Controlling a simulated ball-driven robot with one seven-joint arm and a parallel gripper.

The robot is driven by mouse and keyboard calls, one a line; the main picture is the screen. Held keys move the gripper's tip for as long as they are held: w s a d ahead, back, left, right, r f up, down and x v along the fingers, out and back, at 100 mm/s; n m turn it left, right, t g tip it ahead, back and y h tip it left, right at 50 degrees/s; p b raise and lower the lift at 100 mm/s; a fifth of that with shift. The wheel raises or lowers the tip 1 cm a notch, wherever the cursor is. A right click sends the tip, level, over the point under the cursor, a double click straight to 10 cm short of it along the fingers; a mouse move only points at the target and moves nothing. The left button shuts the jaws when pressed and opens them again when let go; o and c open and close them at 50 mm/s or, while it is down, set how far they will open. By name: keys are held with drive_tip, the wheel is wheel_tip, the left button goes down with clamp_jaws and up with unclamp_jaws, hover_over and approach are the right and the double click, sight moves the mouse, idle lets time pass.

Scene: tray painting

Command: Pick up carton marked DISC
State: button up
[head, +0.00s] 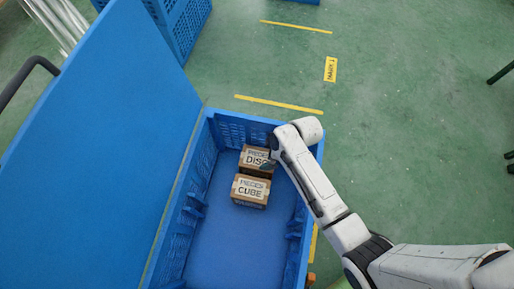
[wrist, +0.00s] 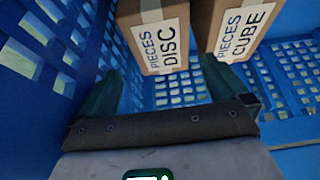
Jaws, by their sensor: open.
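The carton marked DISC (head: 255,157) is a small brown box with a white label, inside the blue crate near its far wall. In the wrist view the DISC carton (wrist: 156,36) lies ahead of my gripper (wrist: 158,82), whose two dark green fingers are spread apart with nothing between them. The carton marked CUBE (head: 250,189) sits just in front of the DISC carton in the head view. It also shows in the wrist view (wrist: 238,30), to the right of the DISC carton. In the head view my wrist covers part of the DISC carton's right side.
The blue crate (head: 189,222) has tall slotted walls around both cartons, and its near floor is bare. A large blue panel (head: 85,130) rises on the left. Another blue crate (head: 182,28) stands at the back on the green floor.

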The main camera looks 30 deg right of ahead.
sight(259, 158)
drive_tip(key=shift+b+x, duration=1.45)
drive_tip(key=shift+x, duration=2.35)
drive_tip(key=shift+f, duration=0.3)
drive_tip(key=c, duration=1.5)
drive_tip(key=shift+c, duration=0.5)
drive_tip(key=shift+r, duration=0.1)
